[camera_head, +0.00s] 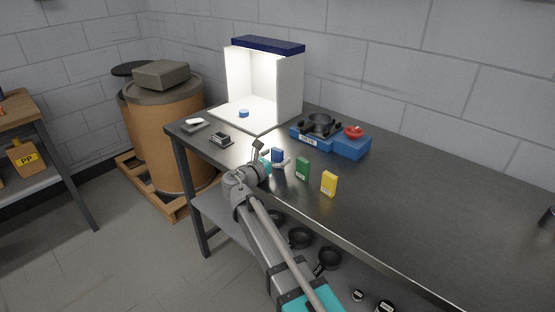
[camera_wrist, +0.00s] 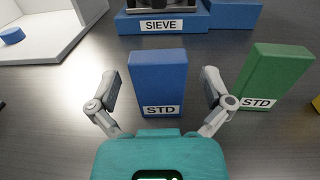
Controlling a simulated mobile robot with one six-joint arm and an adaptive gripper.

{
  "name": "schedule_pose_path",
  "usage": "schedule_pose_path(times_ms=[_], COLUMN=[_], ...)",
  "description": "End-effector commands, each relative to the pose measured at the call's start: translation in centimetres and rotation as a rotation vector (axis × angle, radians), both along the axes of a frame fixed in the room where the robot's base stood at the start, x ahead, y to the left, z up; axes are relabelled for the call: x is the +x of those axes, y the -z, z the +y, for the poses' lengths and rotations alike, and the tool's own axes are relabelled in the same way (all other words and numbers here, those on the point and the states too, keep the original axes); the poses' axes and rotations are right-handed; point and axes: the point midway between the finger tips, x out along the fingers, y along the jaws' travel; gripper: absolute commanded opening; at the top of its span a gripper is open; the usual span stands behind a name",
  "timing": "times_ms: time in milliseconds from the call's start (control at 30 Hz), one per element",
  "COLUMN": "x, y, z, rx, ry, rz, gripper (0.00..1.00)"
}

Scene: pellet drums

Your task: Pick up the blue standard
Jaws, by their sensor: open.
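The blue standard (camera_wrist: 158,80) is an upright blue block with a white STD label, standing on the dark bench top. In the head view the blue standard (camera_head: 278,155) is partly hidden by my gripper (camera_head: 272,160). In the wrist view my gripper (camera_wrist: 160,92) is open, with one finger on each side of the blue block. Gaps show between the fingers and the block, so it is not gripped. The green standard (camera_wrist: 272,76) stands just right of the right finger, and also shows in the head view (camera_head: 302,168).
A yellow block (camera_head: 329,183) stands right of the green one. Behind is the blue SIEVE base (camera_head: 312,139) with a red item (camera_head: 353,131). A lit white booth (camera_head: 287,97) holds a small blue disc (camera_head: 243,113). The bench's right side (camera_head: 440,210) is mostly clear.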

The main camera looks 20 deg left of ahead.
Motion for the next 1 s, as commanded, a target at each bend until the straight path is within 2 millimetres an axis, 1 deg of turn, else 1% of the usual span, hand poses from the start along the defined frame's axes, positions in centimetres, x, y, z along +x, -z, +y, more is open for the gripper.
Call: schedule_pose_path(times_ms=[333, 467, 500, 567, 600, 667, 700, 767, 800, 833, 1000], x=[-0.05, -0.06, -0.06, -0.07, -0.07, -0.07, -0.08, -0.08, -0.09, -0.09, -0.11], y=[0.00, 0.00, 0.00, 0.00, 0.00, 0.00, 0.00, 0.00, 0.00, 0.00, -0.01], z=[0.05, 0.06, 0.07, 0.08, 0.08, 0.09, 0.09, 0.10, 0.11, 0.11, 0.12], rx=[0.000, 0.000, 0.000, 0.000, 0.000, 0.000, 0.000, 0.000, 0.000, 0.000, 0.000], ry=[0.000, -0.001, -0.001, -0.001, -0.001, -0.001, -0.001, -0.001, -0.001, -0.001, -0.002], rz=[0.000, 0.000, 0.000, 0.000, 0.000, 0.000, 0.000, 0.000, 0.000, 0.000, 0.000], gripper=[1.00, 0.76, 0.68, 0.57, 0.50, 0.39, 0.31, 0.20, 0.13, 0.11, 0.11])
